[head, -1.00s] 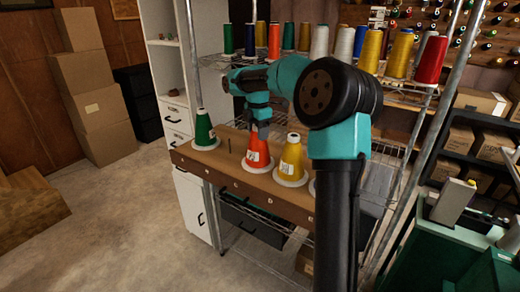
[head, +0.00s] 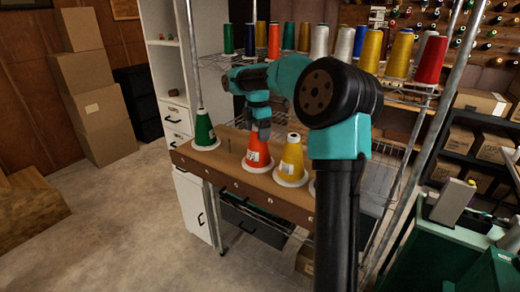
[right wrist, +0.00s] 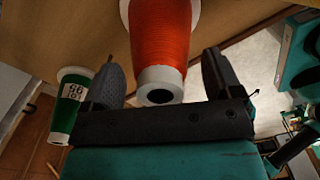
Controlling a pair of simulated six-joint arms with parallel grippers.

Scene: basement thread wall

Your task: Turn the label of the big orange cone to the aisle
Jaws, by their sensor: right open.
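The big orange cone (head: 260,147) stands upright on the brown board (head: 225,160), between a green cone (head: 204,130) and a yellow cone (head: 291,158). Its white label (head: 253,157) shows toward the front left in the head view. My right gripper (head: 262,130) is at the cone's top, pointing down. In the right wrist view, the open fingers of the gripper (right wrist: 160,62) stand on either side of the orange cone (right wrist: 160,35), with gaps beside its white tip. No label shows on the cone there. My left gripper is not in view.
The green cone also shows in the right wrist view (right wrist: 68,115), outside one finger. A thin peg (head: 229,145) stands left of the orange cone. Upright metal posts (head: 440,120) frame the rack. A shelf behind holds several cones, including a red one (head: 431,60).

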